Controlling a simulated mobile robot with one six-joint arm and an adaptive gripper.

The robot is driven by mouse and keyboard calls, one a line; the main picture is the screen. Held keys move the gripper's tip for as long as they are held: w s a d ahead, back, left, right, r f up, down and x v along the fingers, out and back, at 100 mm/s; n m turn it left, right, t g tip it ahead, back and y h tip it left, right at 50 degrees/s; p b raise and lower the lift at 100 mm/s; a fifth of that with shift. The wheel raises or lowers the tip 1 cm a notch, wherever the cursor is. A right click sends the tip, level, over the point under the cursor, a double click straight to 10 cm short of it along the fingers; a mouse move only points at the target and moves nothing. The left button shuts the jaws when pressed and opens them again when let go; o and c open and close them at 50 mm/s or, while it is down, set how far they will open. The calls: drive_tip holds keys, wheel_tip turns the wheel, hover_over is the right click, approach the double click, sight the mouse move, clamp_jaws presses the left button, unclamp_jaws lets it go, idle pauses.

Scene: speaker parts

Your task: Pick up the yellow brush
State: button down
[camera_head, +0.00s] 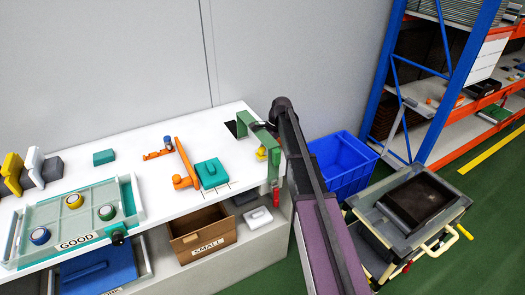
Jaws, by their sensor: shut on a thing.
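My arm reaches up from the bottom right and bends over the right end of the white table. My gripper (264,143) is small and dark here, partly hidden by my arm and by a green bracket. It is shut on a small yellow thing, which appears to be the yellow brush (262,154). The contact is too small to make out. I cannot tell whether the brush is clear of the table. At the far left of the table, a larger yellow piece (12,166) and a white piece (33,160) stand by grey blocks.
The green bracket (273,172) stands at the table's right end. Orange parts (186,165) and a teal block (211,173) lie left of it. A tray marked GOOD (132,196) holds round parts. A blue bin (342,160) and a cart (445,225) stand right.

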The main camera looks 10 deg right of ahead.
drive_tip(key=shift+r, duration=0.2)
drive_tip(key=shift+r+p, duration=0.6)
drive_tip(key=shift+p, duration=0.1)
drive_tip(key=shift+w+d+f+y+b, duration=0.25)
drive_tip(key=shift+d+y+b, duration=0.15)
drive_tip(key=shift+y+b, duration=0.4)
drive_tip(key=shift+d+g+y+b, duration=0.45)
drive_tip(key=shift+g+y+b, duration=0.05)
drive_tip(key=shift+y+b, duration=0.45)
drive_tip(key=shift+d+r+p, duration=0.1)
drive_tip(key=shift+r+p, duration=0.85)
drive_tip(key=shift+p, duration=0.05)
drive_tip(key=r+p, duration=0.3)
drive_tip(key=d+r+p, duration=0.1)
drive_tip(key=shift+w+d+r, duration=0.1)
drive_tip(key=shift+w+r, duration=0.05)
drive_tip(key=shift+w, duration=0.1)
drive_tip(key=w+d+r+h+p, duration=0.1)
drive_tip(key=w+d+p, duration=0.1)
drive_tip(key=d, duration=0.8)
drive_tip(key=w+d+t+h+p, duration=0.1)
drive_tip(key=w+d+h+p, duration=0.1)
drive_tip(key=d, duration=0.8)
drive_tip(key=shift+w+r+p, duration=0.35)
drive_tip(key=shift+w+p, duration=0.15)
drive_tip(key=shift+w, duration=0.75)
